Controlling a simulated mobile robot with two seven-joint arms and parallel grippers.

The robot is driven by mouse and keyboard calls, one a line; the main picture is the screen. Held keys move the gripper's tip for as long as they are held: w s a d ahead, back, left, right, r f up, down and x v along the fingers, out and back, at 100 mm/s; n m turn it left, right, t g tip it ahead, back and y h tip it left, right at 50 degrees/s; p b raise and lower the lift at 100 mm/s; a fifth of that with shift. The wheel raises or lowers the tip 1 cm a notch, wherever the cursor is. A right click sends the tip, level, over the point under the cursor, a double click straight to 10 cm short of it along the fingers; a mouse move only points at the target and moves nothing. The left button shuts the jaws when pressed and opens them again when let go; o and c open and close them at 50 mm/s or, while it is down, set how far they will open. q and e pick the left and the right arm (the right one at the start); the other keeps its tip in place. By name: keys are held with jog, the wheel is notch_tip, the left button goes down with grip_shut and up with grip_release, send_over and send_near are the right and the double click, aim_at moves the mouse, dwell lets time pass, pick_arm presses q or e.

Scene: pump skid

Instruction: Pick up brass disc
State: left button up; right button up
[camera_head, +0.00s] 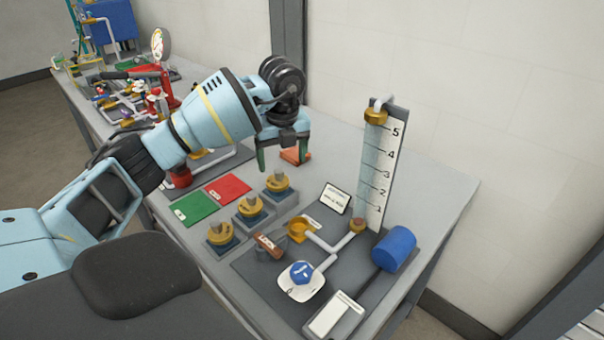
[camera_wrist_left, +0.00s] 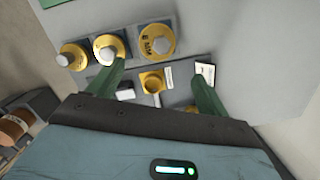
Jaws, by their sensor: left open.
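Three brass discs with pale knobs sit in a diagonal row on grey-blue blocks: the far one (camera_head: 277,182), the middle one (camera_head: 250,207) and the near one (camera_head: 221,233). The left wrist view shows them as a left disc (camera_wrist_left: 72,56), a middle disc (camera_wrist_left: 108,47) and a right disc (camera_wrist_left: 157,40). Which one the task means cannot be told. My left gripper (camera_head: 283,158) is open and empty above the table, beyond the far disc. In the left wrist view its green fingers (camera_wrist_left: 157,75) are spread, with one fingertip overlapping the middle disc's lower edge in the picture. My right gripper is not in view.
A scale column (camera_head: 382,165) stands behind a dark plate with pipes, a brass cup (camera_head: 300,229), a blue knob (camera_head: 301,272) and a blue cylinder (camera_head: 394,248). Green (camera_head: 195,208) and red (camera_head: 229,187) pads lie left of the discs. An orange-red piece (camera_head: 294,156) shows between the fingers.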

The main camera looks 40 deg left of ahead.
aim_at(277, 172)
pick_arm(q)
jog(key=shift+w+a+r, duration=0.15)
jog(key=shift+a+r, duration=0.1)
jog(key=shift+a, duration=0.05)
jog(key=shift+s+r, duration=0.1)
jog(key=shift+s, duration=0.1)
jog(key=shift+s+f, duration=0.15)
jog(key=shift+f, duration=0.05)
jog(key=shift+a+f, duration=0.1)
jog(key=shift+f, duration=0.25)
jog(key=shift+a+f, duration=0.15)
jog(key=shift+f, duration=0.6)
jog(key=shift+w+f, duration=0.2)
jog(key=f, duration=0.1)
jog(key=a+f, duration=0.1)
jog(key=f, duration=0.2)
jog(key=shift+w+a, duration=0.25)
jog(key=shift+f, duration=0.25)
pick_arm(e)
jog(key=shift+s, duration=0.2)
